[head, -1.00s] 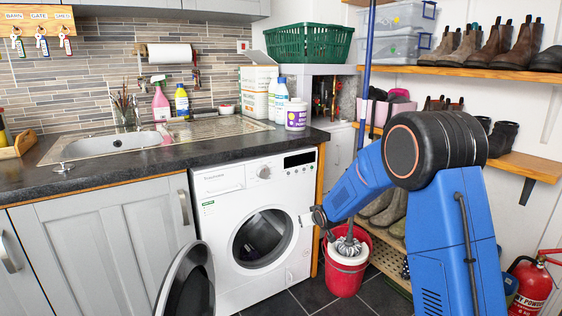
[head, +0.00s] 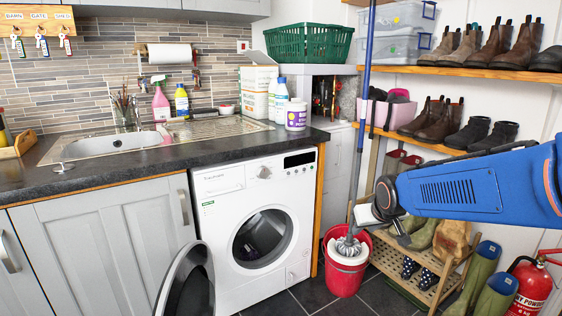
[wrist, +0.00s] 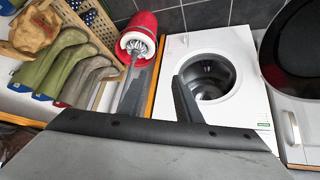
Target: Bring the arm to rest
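My gripper (head: 372,214) hangs in front of the lower right shelves, above and a little right of the red mop bucket (head: 345,272). In the wrist view its two dark fingers (wrist: 158,98) stand apart with nothing between them, so it is open and empty. My blue arm reaches in from the right edge of the head view. A slatted wooden rack (head: 436,284) with wellies stands low behind the gripper. Green wellies (head: 478,276) stand at the right, and wellies also show at the left of the wrist view (wrist: 50,62). My arm hides part of the wall behind it.
The white washing machine (head: 255,215) has its round door (head: 187,285) swung open. A red fire extinguisher (head: 530,288) stands at the lower right. Shelves of boots (head: 490,72) line the right wall. A blue pole (head: 366,90) rises beside them. Dark floor tiles are clear before the machine.

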